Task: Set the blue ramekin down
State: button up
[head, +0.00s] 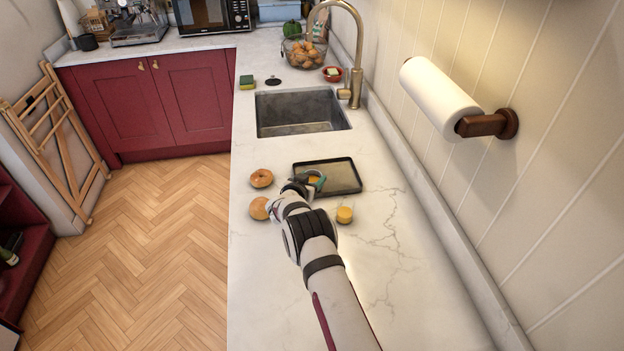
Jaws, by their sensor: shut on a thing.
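My gripper (314,183) is over the near left part of a dark rectangular tray (346,180) on the white counter. It is shut on the blue ramekin (320,181), of which only a small teal-blue part shows; my wrist hides the rest. Something orange shows right beside the ramekin; I cannot tell whether it is inside. I cannot tell whether the ramekin touches the tray or is held just above it.
A small yellow-orange item (344,214) stands right of my wrist. The sink (300,112) lies beyond. The counter at right is clear.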

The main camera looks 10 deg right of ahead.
jog(key=shift+f, duration=0.3)
jog(key=o, duration=1.4)
